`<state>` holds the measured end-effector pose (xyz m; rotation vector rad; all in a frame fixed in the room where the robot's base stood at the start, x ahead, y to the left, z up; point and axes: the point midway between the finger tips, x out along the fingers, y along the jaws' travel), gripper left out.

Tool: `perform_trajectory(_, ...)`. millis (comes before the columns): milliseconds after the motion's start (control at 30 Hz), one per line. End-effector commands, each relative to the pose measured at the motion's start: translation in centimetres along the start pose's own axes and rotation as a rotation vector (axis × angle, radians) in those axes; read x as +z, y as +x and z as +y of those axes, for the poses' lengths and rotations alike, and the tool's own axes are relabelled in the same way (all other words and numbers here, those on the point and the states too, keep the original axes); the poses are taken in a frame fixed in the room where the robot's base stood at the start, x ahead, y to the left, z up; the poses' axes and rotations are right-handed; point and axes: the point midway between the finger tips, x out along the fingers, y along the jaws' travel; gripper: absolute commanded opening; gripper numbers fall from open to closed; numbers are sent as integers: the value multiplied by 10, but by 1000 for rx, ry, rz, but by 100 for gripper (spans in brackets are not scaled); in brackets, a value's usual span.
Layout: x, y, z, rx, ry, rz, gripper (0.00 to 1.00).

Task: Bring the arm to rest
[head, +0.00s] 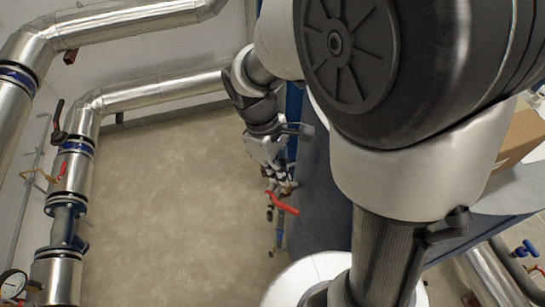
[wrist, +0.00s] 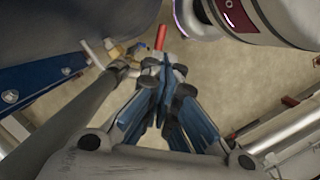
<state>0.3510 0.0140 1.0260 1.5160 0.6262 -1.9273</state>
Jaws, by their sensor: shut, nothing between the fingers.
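My arm reaches from the upper right of the head view, its large dark and light links filling much of the right half. My gripper (head: 278,172) hangs at the end of it, pointing down beside the blue plate exchanger. The wrist view shows my gripper's fingers (wrist: 164,78) brought together, with nothing seen between them. A red valve handle (head: 283,203) lies just below the fingertips in the head view. It also shows beyond them in the wrist view (wrist: 160,37). Whether the fingers touch the valve cannot be told.
Large silver pipes (head: 150,97) run along the wall at the left and top. A pressure gauge (head: 12,284) sits at the lower left. A cardboard box (head: 518,142) is at the right. The beige floor (head: 165,200) between pipes and exchanger is clear.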

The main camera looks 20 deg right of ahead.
Motion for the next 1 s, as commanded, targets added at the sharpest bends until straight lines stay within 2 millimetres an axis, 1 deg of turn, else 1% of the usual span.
perform_trajectory(167,1,-4,0,2,5,5,0)
perform_trajectory(267,6,-13,-1,12,39,30,0)
perform_trajectory(367,18,-32,-5,30,119,88,0)
perform_trajectory(500,46,-65,-17,58,293,212,0)
perform_trajectory(633,72,-87,-32,73,460,336,0)
perform_trajectory(800,100,-104,-51,78,649,486,0)
perform_trajectory(900,110,-108,-60,75,726,551,0)
perform_trajectory(1000,116,-109,-65,71,774,592,0)
